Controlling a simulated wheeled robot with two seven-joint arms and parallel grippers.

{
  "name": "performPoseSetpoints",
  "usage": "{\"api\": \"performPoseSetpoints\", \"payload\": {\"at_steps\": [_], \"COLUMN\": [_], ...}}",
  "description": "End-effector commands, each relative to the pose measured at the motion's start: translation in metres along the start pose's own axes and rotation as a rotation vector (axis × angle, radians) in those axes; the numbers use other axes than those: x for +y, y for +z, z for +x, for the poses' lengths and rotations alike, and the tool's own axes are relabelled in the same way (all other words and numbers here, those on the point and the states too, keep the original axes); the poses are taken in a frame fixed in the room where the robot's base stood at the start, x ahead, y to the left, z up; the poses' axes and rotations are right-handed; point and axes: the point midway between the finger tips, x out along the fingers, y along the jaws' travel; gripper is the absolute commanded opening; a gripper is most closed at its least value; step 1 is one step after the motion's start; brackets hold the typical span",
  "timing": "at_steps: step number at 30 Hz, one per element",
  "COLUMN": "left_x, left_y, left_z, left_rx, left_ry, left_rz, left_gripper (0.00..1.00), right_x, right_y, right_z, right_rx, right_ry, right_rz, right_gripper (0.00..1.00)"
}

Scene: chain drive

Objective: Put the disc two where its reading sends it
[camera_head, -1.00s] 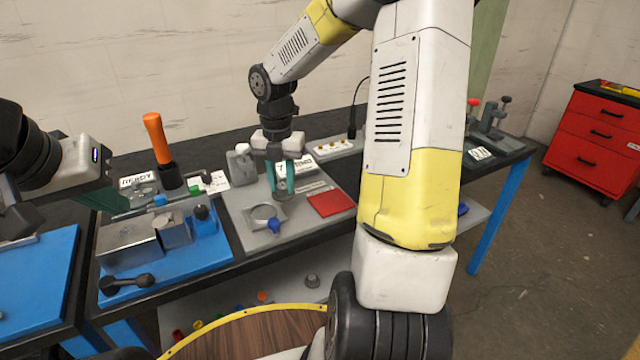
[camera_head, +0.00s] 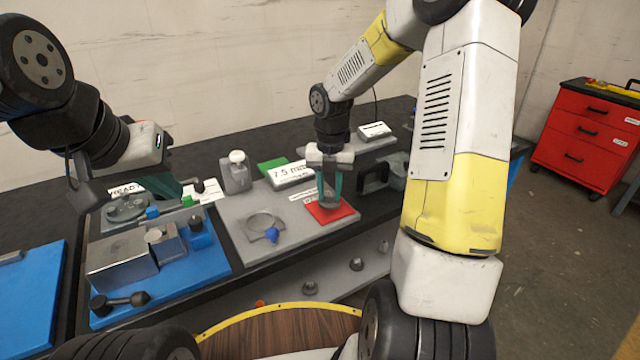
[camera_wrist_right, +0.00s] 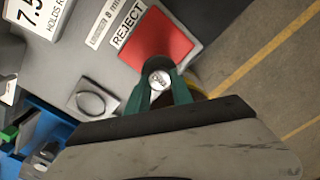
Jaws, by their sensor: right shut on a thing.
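My right gripper (camera_head: 328,192) is shut on a small round metal disc, and its teal fingers are over the red pad (camera_head: 345,214). In the right wrist view the disc (camera_wrist_right: 160,79) shows between the fingertips (camera_wrist_right: 161,86), in front of the red pad (camera_wrist_right: 158,40) labelled REJECT. I cannot tell whether the disc touches the pad. A white display (camera_head: 291,173) reads 7.5, its unit partly unclear. A green pad (camera_head: 270,165) lies partly hidden behind it. My left gripper (camera_head: 178,188) is at the left above the bench; its fingertips are not clear.
A grey ring fixture (camera_head: 258,221) with a blue knob stands left of the red pad. A blue base (camera_head: 215,255) with metal blocks is further left. A grey block with a white knob (camera_head: 236,172) stands behind. A red drawer cabinet (camera_head: 585,135) is far right.

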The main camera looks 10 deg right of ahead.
Motion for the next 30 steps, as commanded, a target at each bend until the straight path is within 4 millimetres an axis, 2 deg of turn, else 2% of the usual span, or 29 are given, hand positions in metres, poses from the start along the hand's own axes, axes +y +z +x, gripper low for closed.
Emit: {"api": "performPoseSetpoints", "payload": {"at_steps": [3, 10, 16, 27, 28, 30], "left_x": [0.0, 0.0, 0.0, 0.0, 0.0, 0.0], "left_y": [0.0, 0.0, 0.0, 0.0, 0.0, 0.0], "left_z": [0.0, 0.0, 0.0, 0.0, 0.0, 0.0], "left_rx": [0.0, 0.0, 0.0, 0.0, 0.0, 0.0], "left_ry": [0.0, 0.0, 0.0, 0.0, 0.0, 0.0], "left_rz": [0.0, 0.0, 0.0, 0.0, 0.0, 0.0], "left_gripper": [0.0, 0.0, 0.0, 0.0, 0.0, 0.0], "right_x": [0.001, 0.0, 0.0, 0.0, 0.0, 0.0], "right_y": [0.017, 0.033, 0.03, 0.03, 0.03, 0.03], "right_z": [0.002, 0.004, 0.035, 0.041, 0.041, 0.041], "right_rx": [-0.001, 0.0, 0.001, 0.0, 0.001, 0.0], "right_ry": [0.001, 0.0, -0.001, 0.0, 0.0, 0.0], "right_rz": [0.0, 0.001, 0.0, 0.0, 0.001, 0.001], "right_gripper": [0.0, 0.0, 0.0, 0.0, 0.29, 0.43]}}
